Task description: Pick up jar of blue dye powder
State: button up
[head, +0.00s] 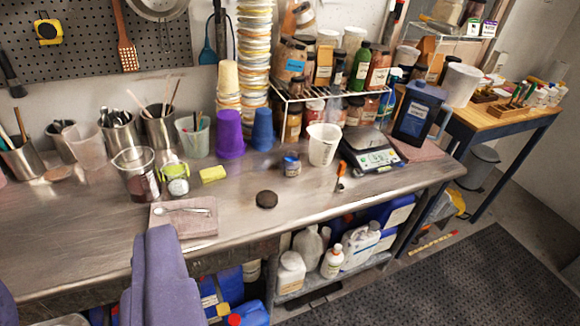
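A small jar of blue dye powder (291,165) stands upright on the steel bench, near the middle of the head view. It is dark blue with a pale label band. My gripper (85,262) shows at the lower left as two purple-grey fingers, the left one mostly cut off by the frame. The fingers are wide apart with nothing visible between them. They are in front of the bench edge, well to the left of the jar and nearer to me.
A dark round lid (267,199) lies in front of the jar. A white beaker (323,145) stands close on its right, a blue cup (263,130) behind. A yellow sponge (213,174) and a scale (370,152) flank it. The bench's front strip is fairly clear.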

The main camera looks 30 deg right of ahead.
aim_at(291, 164)
jog(key=i+l+z, duration=0.1)
jog(key=i+l, duration=0.35)
jog(key=i+l+z, duration=0.1)
jog(key=i+l, duration=0.35)
jog(key=i+l+z, duration=0.1)
jog(key=i+l, duration=0.25)
jog(key=i, duration=0.3)
jog(key=i+l+z, duration=0.1)
jog(key=i+l, duration=0.25)
jog(key=i, duration=0.2)
